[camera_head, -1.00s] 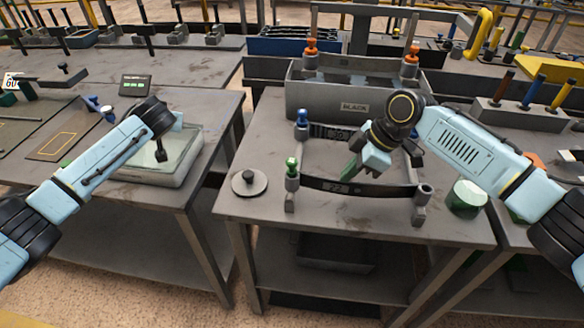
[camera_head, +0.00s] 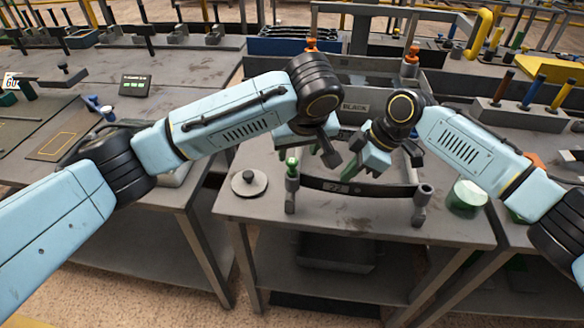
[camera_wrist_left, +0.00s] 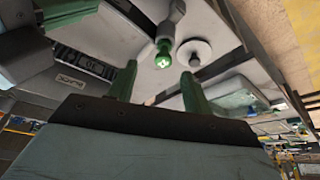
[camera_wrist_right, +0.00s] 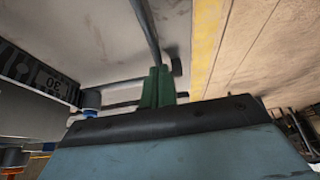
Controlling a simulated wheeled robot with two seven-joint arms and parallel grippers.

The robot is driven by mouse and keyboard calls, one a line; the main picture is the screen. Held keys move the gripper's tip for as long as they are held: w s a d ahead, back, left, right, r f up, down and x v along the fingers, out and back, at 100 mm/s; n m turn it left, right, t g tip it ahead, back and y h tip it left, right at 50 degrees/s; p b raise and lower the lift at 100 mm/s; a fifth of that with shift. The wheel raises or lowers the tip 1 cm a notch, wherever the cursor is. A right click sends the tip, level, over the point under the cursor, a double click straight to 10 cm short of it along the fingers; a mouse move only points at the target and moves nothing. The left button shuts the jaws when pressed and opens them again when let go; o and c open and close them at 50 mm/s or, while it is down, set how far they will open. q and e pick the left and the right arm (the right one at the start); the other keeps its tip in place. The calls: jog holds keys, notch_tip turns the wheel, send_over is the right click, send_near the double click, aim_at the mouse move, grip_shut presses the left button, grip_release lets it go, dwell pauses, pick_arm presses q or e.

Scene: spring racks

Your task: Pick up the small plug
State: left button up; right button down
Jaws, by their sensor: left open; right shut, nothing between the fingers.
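Small coloured plugs cap upright posts; I cannot tell which one the task means. A green plug (camera_head: 291,165) tops the front left post; in the left wrist view it (camera_wrist_left: 163,52) lies between and beyond the open fingers. A blue plug (camera_wrist_right: 92,100) shows at the left of the right wrist view; my left arm hides it in the head view. My left gripper (camera_wrist_left: 158,88) is open and empty, over the rack area; it also shows in the head view (camera_head: 326,150). My right gripper (camera_wrist_right: 158,87) is shut and empty above the table, right of my left gripper.
A dark curved strip (camera_head: 350,189) spans the front posts. A grey disc with a knob (camera_head: 248,183) lies on the left of the table. A grey bin (camera_head: 350,97) stands behind. A green-and-white cylinder (camera_head: 467,197) is at the right. Both grippers are close together.

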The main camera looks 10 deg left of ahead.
aim_at(292, 162)
pick_arm(q)
jog(key=shift+x, duration=0.95)
jog(key=x, duration=0.2)
jog(key=a+x, duration=0.1)
jog(key=x, duration=0.1)
jog(key=shift+w+f, duration=0.25)
jog(key=shift+f, duration=0.3)
grip_shut()
